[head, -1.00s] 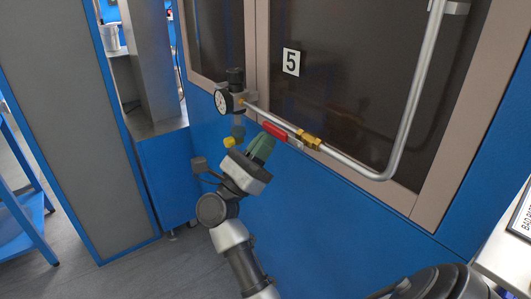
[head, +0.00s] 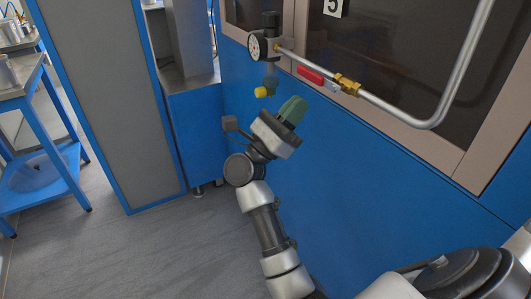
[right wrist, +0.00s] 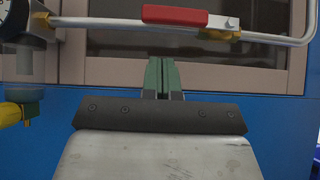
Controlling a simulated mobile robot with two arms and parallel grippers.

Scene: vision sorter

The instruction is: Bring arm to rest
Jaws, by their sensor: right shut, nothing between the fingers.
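My right gripper (head: 292,108) has green fingers and is stretched out in front of the blue cabinet panel, below the pipe. It is shut and empty. In the right wrist view the two green fingers (right wrist: 162,76) stand pressed together, pointing at the beige frame, apart from the red valve handle (right wrist: 175,15). My right arm (head: 265,225) runs up to it from the bottom of the head view. My left gripper does not show in the head view.
A metal pipe (head: 392,108) with a red valve handle (head: 311,75), a brass fitting (head: 347,85) and a pressure gauge (head: 257,47) runs close above the gripper. A yellow-tipped filter bowl (head: 264,91) hangs left of it. A blue table (head: 40,190) stands left. Grey floor (head: 150,250) is open.

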